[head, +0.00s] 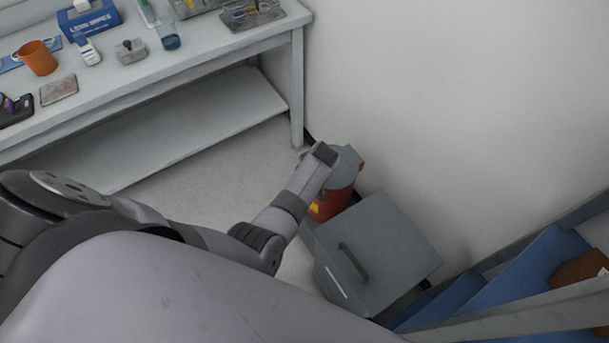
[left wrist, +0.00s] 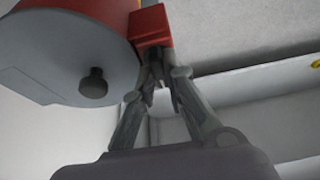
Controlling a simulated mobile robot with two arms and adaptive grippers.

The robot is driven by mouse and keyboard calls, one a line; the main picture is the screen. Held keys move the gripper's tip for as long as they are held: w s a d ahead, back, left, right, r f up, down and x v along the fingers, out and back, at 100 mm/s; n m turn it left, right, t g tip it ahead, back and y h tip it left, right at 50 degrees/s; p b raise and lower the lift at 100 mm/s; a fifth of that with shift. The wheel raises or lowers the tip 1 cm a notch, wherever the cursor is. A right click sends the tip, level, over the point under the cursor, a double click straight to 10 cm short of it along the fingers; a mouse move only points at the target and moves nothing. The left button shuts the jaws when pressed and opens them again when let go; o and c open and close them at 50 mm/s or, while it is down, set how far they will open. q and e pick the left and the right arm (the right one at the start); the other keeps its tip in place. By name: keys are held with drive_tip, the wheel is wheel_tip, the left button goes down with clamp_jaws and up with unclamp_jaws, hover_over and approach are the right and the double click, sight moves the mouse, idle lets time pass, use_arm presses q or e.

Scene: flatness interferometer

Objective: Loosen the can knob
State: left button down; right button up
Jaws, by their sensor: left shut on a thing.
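The can (head: 330,203) is red with a yellow patch and a flat grey lid (head: 347,160), and stands on the floor by the wall. The left wrist view shows the grey lid (left wrist: 60,50) close up, with a dark round knob (left wrist: 93,85) on it. A red block (left wrist: 151,30) sticks out at the can's rim. The dark knob is apart from the fingers. In the head view my left gripper (head: 323,155) covers the lid's left edge. My right gripper is out of view.
A grey box (head: 385,245) with a dark handle stands close beside the can. The wall is right behind them. A white bench (head: 200,60) with cups, boxes and trays is at upper left. Blue shelving (head: 530,270) is at lower right.

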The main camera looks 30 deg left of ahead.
use_arm(q)
drive_tip(key=c, duration=1.6)
unclamp_jaws()
drive_tip(key=shift+c, duration=0.2)
